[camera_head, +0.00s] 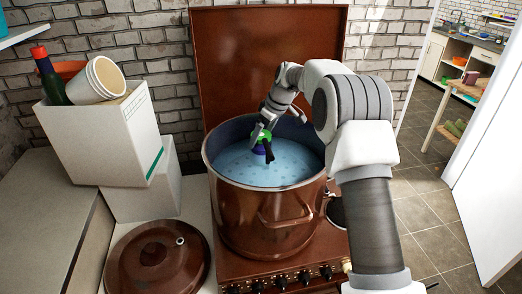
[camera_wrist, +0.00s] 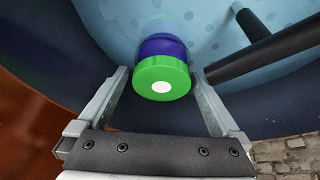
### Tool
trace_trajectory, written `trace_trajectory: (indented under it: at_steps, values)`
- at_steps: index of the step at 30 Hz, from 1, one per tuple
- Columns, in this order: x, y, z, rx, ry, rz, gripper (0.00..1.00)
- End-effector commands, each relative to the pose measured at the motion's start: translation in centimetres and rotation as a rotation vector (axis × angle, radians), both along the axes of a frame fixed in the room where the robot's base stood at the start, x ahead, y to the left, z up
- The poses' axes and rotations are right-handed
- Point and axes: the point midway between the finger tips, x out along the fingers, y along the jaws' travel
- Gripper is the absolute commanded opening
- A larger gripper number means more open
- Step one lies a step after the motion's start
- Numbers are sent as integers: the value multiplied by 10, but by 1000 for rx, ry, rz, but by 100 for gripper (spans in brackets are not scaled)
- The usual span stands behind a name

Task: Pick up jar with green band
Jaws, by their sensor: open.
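The jar with green band (camera_wrist: 162,78) has a green end with a white spot and a blue body. It is inside the copper pot (camera_head: 228,204), against the speckled light blue contents. In the head view the jar (camera_head: 259,149) is partly covered by a black handle and my gripper. My gripper (camera_head: 266,130) reaches down into the pot. In the wrist view my gripper (camera_wrist: 160,84) is open, with one finger on each side of the jar's green end. Whether either finger touches it cannot be told.
A black handle (camera_wrist: 262,52) sticks up close beside the jar and the right finger. The pot stands on a brown stove (camera_head: 300,262) with a raised lid (camera_head: 265,50) behind. A pot lid (camera_head: 157,255) and stacked white boxes (camera_head: 100,140) are at the left.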

Motion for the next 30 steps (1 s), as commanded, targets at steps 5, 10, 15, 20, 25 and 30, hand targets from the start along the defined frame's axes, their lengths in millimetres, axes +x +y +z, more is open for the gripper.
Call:
trace_trajectory:
  at_steps: [5, 10, 15, 20, 25, 30]
  values:
    - [2, 8, -26, -1, 4, 0, 100]
    - [6, 12, -39, 0, 0, 0, 100]
    - [6, 13, -40, 0, 0, 0, 100]
    - [6, 12, -40, 0, 0, 0, 80]
    - [6, 12, -39, 0, 0, 0, 50]
    - [6, 12, -39, 0, 0, 0, 19]
